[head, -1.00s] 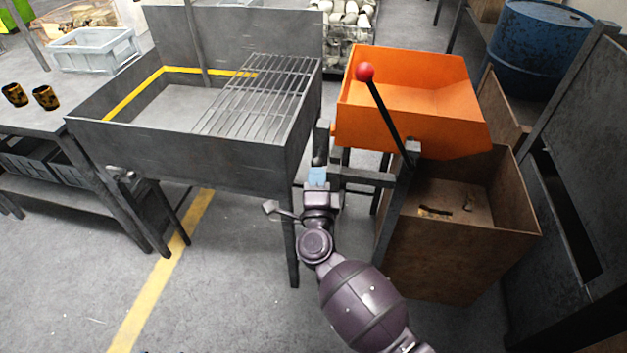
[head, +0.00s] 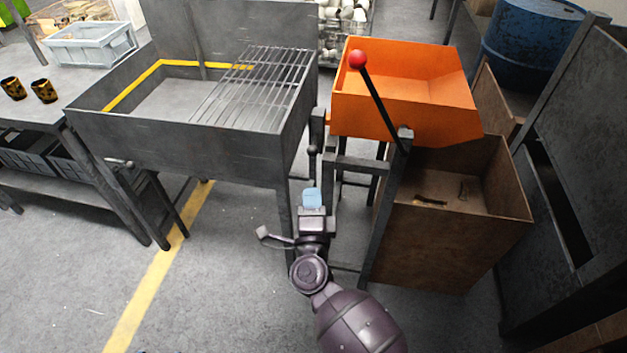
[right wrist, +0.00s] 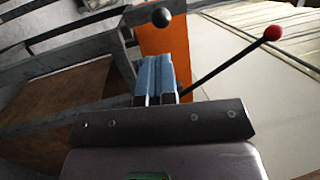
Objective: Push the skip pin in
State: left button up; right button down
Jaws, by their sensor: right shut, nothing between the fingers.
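The orange skip (head: 400,85) stands in a grey frame, with a red-knobbed black lever (head: 380,100) leaning at its front. A dark round knob on a short stem, which looks like the skip pin (head: 312,151), shows at the left of the frame. The black knob also shows in the right wrist view (right wrist: 161,17), beyond the fingertips. My right gripper (head: 312,196), with pale blue fingers, is shut and empty just below the knob in the head view. In the right wrist view its fingers (right wrist: 155,75) are together, apart from the knob. How far in the pin sits cannot be told. My left gripper is out of view.
A grey metal trough (head: 180,150) with a grate stands left of the skip. A rusty open box (head: 440,250) stands below and right of it. A dark cabinet (head: 560,170) and blue drum (head: 530,45) are at right. Floor at front left is clear.

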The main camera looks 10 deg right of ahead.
jog(key=shift+v, duration=2.7)
